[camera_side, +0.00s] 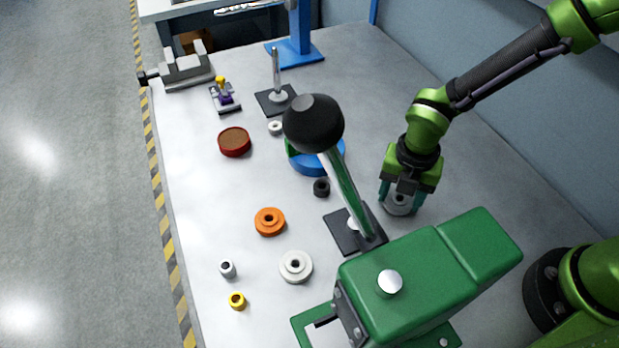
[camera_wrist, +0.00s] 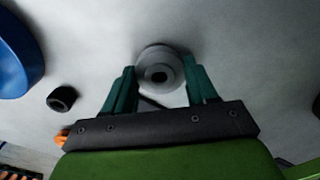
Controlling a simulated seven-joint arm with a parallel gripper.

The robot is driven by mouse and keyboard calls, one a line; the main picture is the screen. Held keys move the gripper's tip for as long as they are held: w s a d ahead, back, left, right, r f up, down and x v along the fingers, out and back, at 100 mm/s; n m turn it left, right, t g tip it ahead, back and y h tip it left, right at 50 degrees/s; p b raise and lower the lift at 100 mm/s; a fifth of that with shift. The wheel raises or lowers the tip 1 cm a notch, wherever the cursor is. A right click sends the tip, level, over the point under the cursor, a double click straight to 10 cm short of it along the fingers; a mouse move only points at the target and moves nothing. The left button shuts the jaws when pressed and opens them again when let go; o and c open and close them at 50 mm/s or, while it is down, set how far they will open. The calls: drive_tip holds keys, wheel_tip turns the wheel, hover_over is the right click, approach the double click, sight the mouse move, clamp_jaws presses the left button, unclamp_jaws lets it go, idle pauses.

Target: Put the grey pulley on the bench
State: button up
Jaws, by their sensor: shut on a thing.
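The grey pulley (camera_side: 398,203) is a round disc with a raised hub and a hole. It is at or just above the bench (camera_side: 370,120), on the right side; I cannot tell whether it touches. My gripper (camera_side: 407,197) points down and is shut on the pulley. In the wrist view the grey pulley (camera_wrist: 161,75) sits between the two teal fingers of my gripper (camera_wrist: 162,88), its hole facing the camera. Part of the pulley is hidden by the fingers in the side view.
A black ring (camera_side: 321,187), a blue round thing (camera_side: 318,161) and a black-knobbed lever (camera_side: 345,185) stand left of my gripper. A green machine (camera_side: 430,265) is in front. Orange (camera_side: 269,221) and white (camera_side: 295,266) pulleys lie further left. The bench behind my gripper is clear.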

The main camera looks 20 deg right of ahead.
drive_tip(key=shift+f, duration=0.15)
drive_tip(key=o, duration=1.1)
drive_tip(key=shift+c, duration=0.2)
wheel_tip(320, 180, up, 12)
drive_tip(key=s+d+r+m+t+y, duration=0.1)
drive_tip(key=d+r+m, duration=0.4)
drive_tip(key=m, duration=0.9)
drive_tip(key=s+d+r+m+t, duration=0.4)
drive_tip(key=d+m, duration=0.4)
drive_tip(key=m, duration=0.5)
wheel_tip(320, 180, up, 2)
drive_tip(key=shift+s+r+m+t+y, duration=0.2)
drive_tip(key=shift+s+m+t+y, duration=0.15)
drive_tip(key=shift+t, duration=0.35)
drive_tip(key=shift+o, duration=0.5)
drive_tip(key=m, duration=0.3)
drive_tip(key=shift+s+d+r+m+t, duration=0.25)
drive_tip(key=shift+s+d+r+t, duration=0.05)
drive_tip(key=shift+s+d+t, duration=0.1)
